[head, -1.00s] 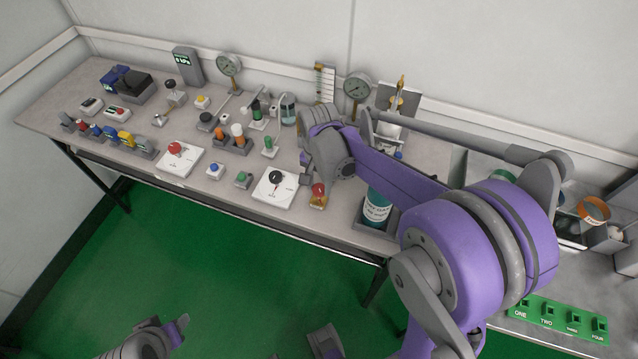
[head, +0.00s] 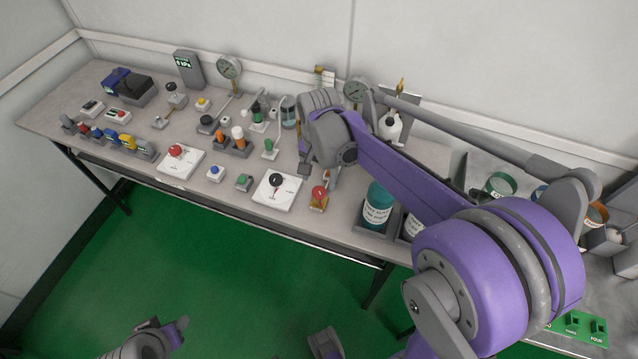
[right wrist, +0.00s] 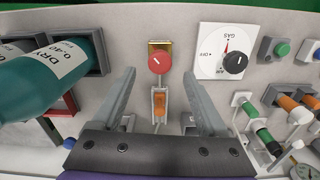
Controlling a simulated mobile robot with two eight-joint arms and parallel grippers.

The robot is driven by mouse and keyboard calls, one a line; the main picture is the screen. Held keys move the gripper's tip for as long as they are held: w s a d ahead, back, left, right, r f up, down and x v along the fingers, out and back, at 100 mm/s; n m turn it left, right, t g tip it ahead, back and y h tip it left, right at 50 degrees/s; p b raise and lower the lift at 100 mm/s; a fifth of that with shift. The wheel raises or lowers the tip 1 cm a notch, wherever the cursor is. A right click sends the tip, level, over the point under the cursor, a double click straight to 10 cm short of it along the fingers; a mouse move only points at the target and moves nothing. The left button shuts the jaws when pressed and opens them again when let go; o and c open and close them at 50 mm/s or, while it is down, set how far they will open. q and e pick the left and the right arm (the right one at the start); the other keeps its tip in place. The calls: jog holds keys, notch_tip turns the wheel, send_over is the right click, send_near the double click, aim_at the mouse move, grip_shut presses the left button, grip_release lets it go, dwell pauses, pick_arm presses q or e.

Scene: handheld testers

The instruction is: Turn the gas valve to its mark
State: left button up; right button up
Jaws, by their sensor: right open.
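A round red knob on a brass base (right wrist: 159,62), apparently the gas valve, stands near the table's front edge; it also shows in the head view (head: 319,192). A white plate (right wrist: 208,66) with a black knob (right wrist: 235,63) and the words GAS, OFF and AIR lies to its right in the right wrist view. My right gripper (right wrist: 160,76) is open and empty. In the right wrist view its fingers lie on either side of the red knob's line, apart from it. My left arm's end (head: 150,341) shows at the bottom of the head view; its jaws are unclear.
An orange switch (right wrist: 160,103) stands just below the red knob in the right wrist view. A teal bottle (right wrist: 48,72) stands in a grey holder to the left.

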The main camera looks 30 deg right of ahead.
aim_at(319, 194)
notch_tip(319, 194, up, 6)
jog(key=shift+r, duration=0.15)
dwell(0.4)
jog(key=shift+s+p, duration=0.1)
jog(key=shift+p, duration=0.2)
jog(key=s+a+f+n+t+p, duration=0.1)
jog(key=s+a+n+t+p, duration=0.1)
jog(key=s+n, duration=0.3)
jog(key=s+a+n+t+p, duration=0.2)
jog(key=s+n, duration=0.4)
jog(key=s, duration=0.4)
jog(key=shift+a+f+t, duration=0.4)
jog(key=shift+a+t, duration=0.3)
jog(key=shift+a, duration=0.55)
